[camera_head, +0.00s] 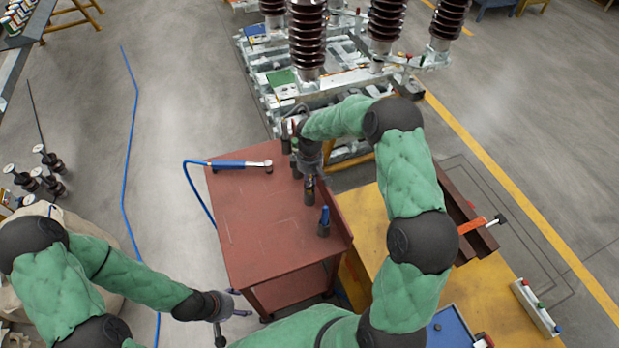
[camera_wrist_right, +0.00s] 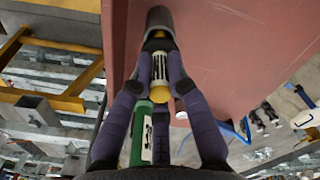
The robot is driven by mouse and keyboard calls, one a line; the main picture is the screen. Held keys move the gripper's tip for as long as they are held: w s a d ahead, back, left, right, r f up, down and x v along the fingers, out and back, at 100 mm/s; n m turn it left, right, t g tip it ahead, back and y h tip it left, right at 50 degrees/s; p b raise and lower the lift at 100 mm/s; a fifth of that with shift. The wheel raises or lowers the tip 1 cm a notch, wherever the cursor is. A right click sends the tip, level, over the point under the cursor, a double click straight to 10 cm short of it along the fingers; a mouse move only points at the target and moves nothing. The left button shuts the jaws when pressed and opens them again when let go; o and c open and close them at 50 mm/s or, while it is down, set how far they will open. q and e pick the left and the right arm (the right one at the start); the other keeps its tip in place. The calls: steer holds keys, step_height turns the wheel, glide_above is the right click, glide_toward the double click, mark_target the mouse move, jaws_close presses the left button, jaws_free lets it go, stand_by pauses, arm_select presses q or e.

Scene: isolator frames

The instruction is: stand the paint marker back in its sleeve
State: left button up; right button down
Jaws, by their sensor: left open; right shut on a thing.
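My right gripper (camera_head: 309,170) is over the far right part of the red cart. In the right wrist view its fingers (camera_wrist_right: 159,68) are shut on the paint marker (camera_wrist_right: 159,68), which has a white label with dark print, a yellow part and a dark end. That dark end is in line with the mouth of a grey sleeve (camera_wrist_right: 159,20); I cannot tell how far it is inside. The sleeve also shows in the head view (camera_head: 309,197). My left gripper (camera_head: 238,303) is open and empty, in front of the cart at lower left.
The red cart top (camera_head: 255,215) is mostly bare. A blue-handled wrench (camera_head: 235,163) lies at its far side. A blue marker stands in another dark holder (camera_head: 324,229). A green labelled cylinder (camera_wrist_right: 139,135) shows between my right fingers. A metal frame (camera_head: 350,80) stands beyond.

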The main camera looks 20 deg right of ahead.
steer(key=shift+f+b, duration=0.85)
steer(key=shift+f, duration=0.45)
steer(key=c, duration=1.1)
jaws_free()
steer(key=shift+r, duration=0.1)
step_height(320, 180, up, 12)
steer(key=shift+f, duration=0.1)
